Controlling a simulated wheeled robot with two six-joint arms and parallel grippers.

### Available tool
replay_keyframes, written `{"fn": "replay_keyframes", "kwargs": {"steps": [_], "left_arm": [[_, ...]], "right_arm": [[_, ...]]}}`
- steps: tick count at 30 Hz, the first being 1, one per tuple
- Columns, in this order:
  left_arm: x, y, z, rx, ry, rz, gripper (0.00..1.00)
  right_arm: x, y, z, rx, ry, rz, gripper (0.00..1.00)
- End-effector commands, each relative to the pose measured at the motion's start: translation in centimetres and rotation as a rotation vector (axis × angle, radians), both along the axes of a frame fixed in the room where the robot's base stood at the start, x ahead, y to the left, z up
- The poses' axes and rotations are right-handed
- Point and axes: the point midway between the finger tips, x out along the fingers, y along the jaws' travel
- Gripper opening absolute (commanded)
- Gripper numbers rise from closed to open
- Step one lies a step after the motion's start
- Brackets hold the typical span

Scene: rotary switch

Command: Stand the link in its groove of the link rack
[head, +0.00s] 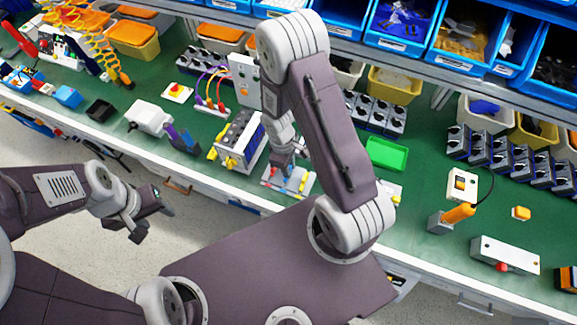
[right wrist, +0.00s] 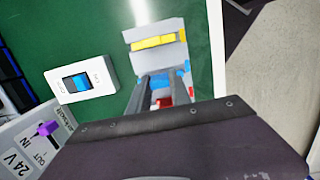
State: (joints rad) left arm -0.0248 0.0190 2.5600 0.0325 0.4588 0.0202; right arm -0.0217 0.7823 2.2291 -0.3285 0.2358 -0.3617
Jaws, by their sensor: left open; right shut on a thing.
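The link rack (head: 295,186) is a small pale grey block near the bench's front edge. In the right wrist view the rack (right wrist: 152,31) shows a yellow piece (right wrist: 159,42) lying across it, with bits of blue and red nearer me. My right gripper (head: 284,166) points down at the rack and is shut on the link, which the fingers mostly hide. In the right wrist view the fingers (right wrist: 162,82) reach over the rack's near part; I cannot tell whether the link is in a groove. My left gripper (head: 150,213) is open and empty, in front of the bench.
A rocker switch (right wrist: 81,82) on a white plate and a 24 V supply box (right wrist: 28,145) are near the rack. A green tray (head: 387,154) lies to the right. Bins line the back.

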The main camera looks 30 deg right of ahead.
Motion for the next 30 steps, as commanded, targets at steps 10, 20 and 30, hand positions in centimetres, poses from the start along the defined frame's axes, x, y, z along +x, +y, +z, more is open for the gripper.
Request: {"fn": "replay_keyframes", "kwargs": {"steps": [10,20,30], "left_arm": [[0.0,0.0,-0.9,0.000,0.000,0.000,0.50],[0.0,0.0,-1.7,0.000,0.000,0.000,0.50],[0.0,0.0,-2.2,0.000,0.000,0.000,0.50]], "right_arm": [[0.0,0.0,-0.9,0.000,0.000,0.000,0.00],[0.0,0.0,-1.9,0.000,0.000,0.000,0.00],[0.0,0.0,-2.5,0.001,-0.001,0.000,0.47]]}}
